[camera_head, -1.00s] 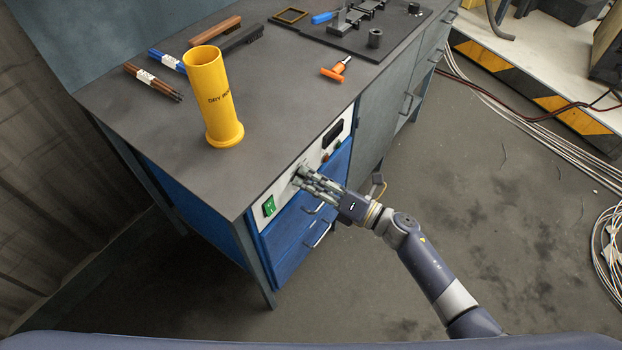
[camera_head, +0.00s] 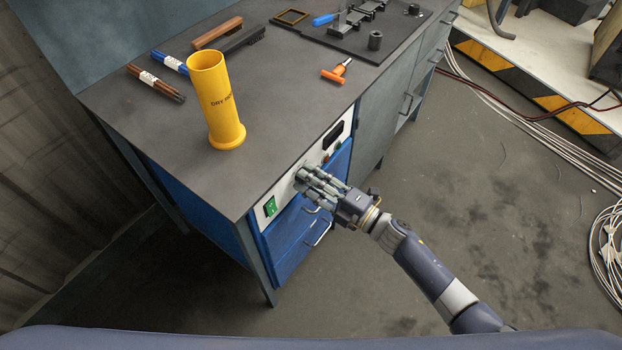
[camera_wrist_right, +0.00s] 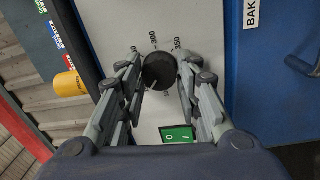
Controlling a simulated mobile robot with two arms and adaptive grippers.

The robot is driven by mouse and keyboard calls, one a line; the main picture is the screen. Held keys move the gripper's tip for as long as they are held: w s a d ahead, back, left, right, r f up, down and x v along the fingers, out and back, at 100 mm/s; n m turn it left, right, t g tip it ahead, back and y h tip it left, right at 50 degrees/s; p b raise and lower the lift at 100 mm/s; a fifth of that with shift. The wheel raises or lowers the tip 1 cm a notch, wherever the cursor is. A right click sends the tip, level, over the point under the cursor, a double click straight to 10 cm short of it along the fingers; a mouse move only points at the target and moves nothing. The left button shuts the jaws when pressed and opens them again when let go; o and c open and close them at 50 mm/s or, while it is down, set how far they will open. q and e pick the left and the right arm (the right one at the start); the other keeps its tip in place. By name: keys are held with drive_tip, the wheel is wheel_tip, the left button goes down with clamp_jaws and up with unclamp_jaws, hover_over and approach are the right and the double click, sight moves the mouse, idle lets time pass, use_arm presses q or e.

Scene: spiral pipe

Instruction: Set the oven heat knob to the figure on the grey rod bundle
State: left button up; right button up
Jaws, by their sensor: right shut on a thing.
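The oven heat knob (camera_wrist_right: 160,72) is dark and round, on a white panel (camera_wrist_right: 115,22). Figures around it include 300 and 350; its pointer setting is not clear. My right gripper (camera_wrist_right: 160,80) is shut on the knob, one finger on each side. In the head view my right gripper (camera_head: 303,178) reaches the panel front and hides the knob. A brown rod bundle (camera_head: 165,88) with dark ends and a white label lies on the bench, beside a blue rod bundle (camera_head: 159,56). The label figures are unreadable here, and I cannot make out a clearly grey bundle. My left gripper is out of view.
A green switch (camera_head: 270,206) sits on the panel left of my gripper. A yellow cylinder (camera_head: 215,100) stands on the bench (camera_head: 150,140). An orange-handled tool (camera_head: 333,74) lies behind.

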drive_tip(key=shift+m, duration=0.3)
drive_tip(key=o, duration=1)
drive_tip(key=shift+o, duration=0.2)
drive_tip(key=shift+d, duration=0.1)
drive_tip(key=v, duration=1.2)
